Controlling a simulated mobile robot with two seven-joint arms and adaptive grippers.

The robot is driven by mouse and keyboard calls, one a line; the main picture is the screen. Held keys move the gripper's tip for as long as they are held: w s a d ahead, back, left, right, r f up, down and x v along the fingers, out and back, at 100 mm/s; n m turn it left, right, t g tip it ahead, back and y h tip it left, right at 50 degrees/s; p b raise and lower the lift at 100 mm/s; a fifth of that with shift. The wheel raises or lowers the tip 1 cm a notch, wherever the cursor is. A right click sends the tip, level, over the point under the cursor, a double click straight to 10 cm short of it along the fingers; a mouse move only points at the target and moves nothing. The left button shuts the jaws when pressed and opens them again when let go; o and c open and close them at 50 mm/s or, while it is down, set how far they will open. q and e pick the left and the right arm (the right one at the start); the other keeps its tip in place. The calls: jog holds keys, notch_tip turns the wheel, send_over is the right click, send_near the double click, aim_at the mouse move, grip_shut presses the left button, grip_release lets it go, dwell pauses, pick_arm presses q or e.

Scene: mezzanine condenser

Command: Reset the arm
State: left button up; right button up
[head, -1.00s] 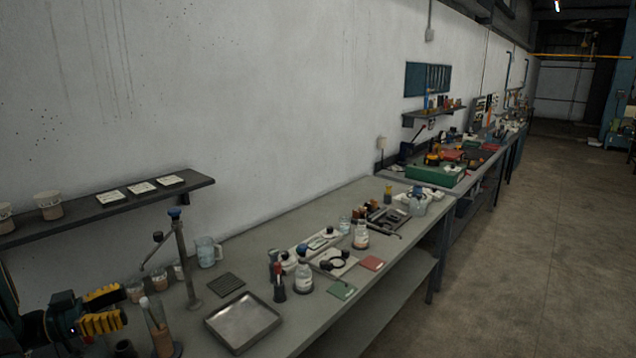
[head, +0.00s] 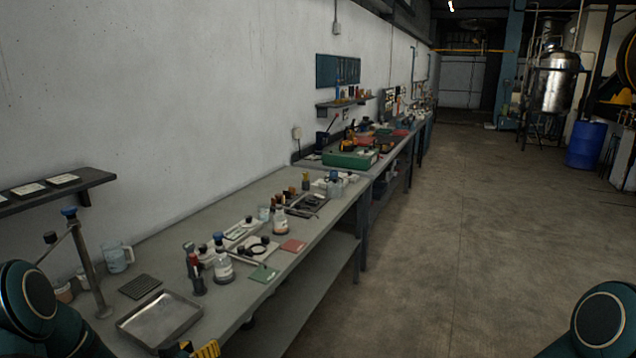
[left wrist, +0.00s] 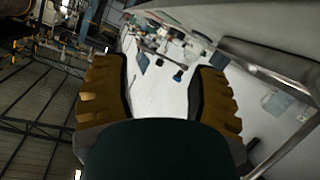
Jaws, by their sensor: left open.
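My left gripper shows in the left wrist view (left wrist: 160,100) with its two yellow, ridged fingers spread apart and nothing between them. In the head view only a bit of its yellow fingers (head: 200,350) shows at the bottom edge, in front of the metal tray (head: 160,319). The rest of that gripper is cut off by the frame. My left arm comes in at the lower left. A link of my right arm shows at the lower right, and the right gripper is out of view.
The grey workbench (head: 258,205) holds a faucet (head: 88,265), a glass beaker (head: 118,257), bottles and small pads. A wall shelf (head: 60,187) is at left. A blue barrel (head: 586,146) and a steel tank (head: 556,82) stand at the far right. The floor right of the bench is clear.

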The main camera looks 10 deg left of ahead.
pick_arm(q)
jog(key=s+d+f+g+b, duration=0.1)
jog(key=s+d+f+g, duration=0.2)
jog(key=d+f, duration=0.35)
jog(key=s+d+f+g+b, duration=0.1)
jog(key=s+d+f+g, duration=0.15)
jog(key=d+f, duration=0.4)
jog(key=s+d+f+g+b, duration=0.1)
jog(key=s+d+f+g, duration=0.1)
jog(key=s+d, duration=0.5)
jog(key=s+d+f+g+h+b, duration=0.1)
jog(key=s+d+f+g, duration=0.1)
jog(key=s+d+g, duration=0.3)
jog(key=s+d, duration=0.1)
jog(key=s, duration=0.1)
jog(key=shift+s+d+f+h, duration=0.3)
jog(key=shift+s+d, duration=0.05)
jog(key=shift+s, duration=0.05)
jog(key=shift+c, duration=1.1)
jog(key=shift+a, duration=0.15)
